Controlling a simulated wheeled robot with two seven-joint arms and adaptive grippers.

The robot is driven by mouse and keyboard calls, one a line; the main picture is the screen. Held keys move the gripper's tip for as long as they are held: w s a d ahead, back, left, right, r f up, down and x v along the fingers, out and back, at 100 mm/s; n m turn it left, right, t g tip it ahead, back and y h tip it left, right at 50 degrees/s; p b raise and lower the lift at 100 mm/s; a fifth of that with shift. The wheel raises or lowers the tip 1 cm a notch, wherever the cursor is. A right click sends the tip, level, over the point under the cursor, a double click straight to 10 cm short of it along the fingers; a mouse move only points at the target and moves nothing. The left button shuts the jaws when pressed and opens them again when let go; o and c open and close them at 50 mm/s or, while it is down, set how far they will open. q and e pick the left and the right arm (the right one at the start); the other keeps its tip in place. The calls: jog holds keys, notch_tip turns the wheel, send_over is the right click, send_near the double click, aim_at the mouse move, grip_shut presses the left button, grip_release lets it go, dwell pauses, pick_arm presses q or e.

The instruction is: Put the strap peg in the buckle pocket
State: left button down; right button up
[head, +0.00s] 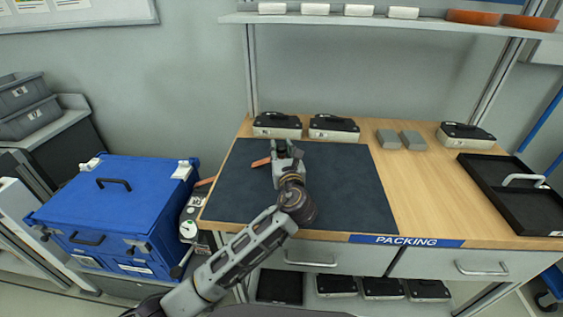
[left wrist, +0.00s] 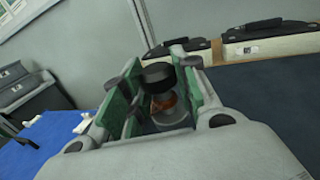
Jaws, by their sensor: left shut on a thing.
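My left gripper (head: 285,148) is over the dark mat on the packing table. In the left wrist view its green-padded fingers close around a dark-capped peg (left wrist: 158,75) with an orange-brown part below it, which I take for the strap peg. An orange strap piece (head: 261,162) shows beside the gripper in the head view. Another short orange-red strap end (head: 205,182) sticks out by the right side of the blue case (head: 128,205). I cannot make out the buckle pocket clearly. My right gripper is not in view.
The dark mat (head: 345,200) is mostly clear. Black-topped cases (head: 334,128) stand along the table's back, with two grey blocks (head: 412,140) beside them. A black tray (head: 510,195) lies at the right.

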pick_arm(q)
jog(key=shift+f, duration=0.55)
jog(key=shift+f+b, duration=0.55)
jog(key=shift+f, duration=0.95)
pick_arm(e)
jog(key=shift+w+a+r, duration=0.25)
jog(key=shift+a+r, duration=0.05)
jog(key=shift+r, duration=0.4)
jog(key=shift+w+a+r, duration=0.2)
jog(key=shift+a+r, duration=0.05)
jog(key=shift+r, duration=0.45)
pick_arm(q)
jog(key=c, duration=1.1)
grip_release()
jog(key=shift+f, duration=0.1)
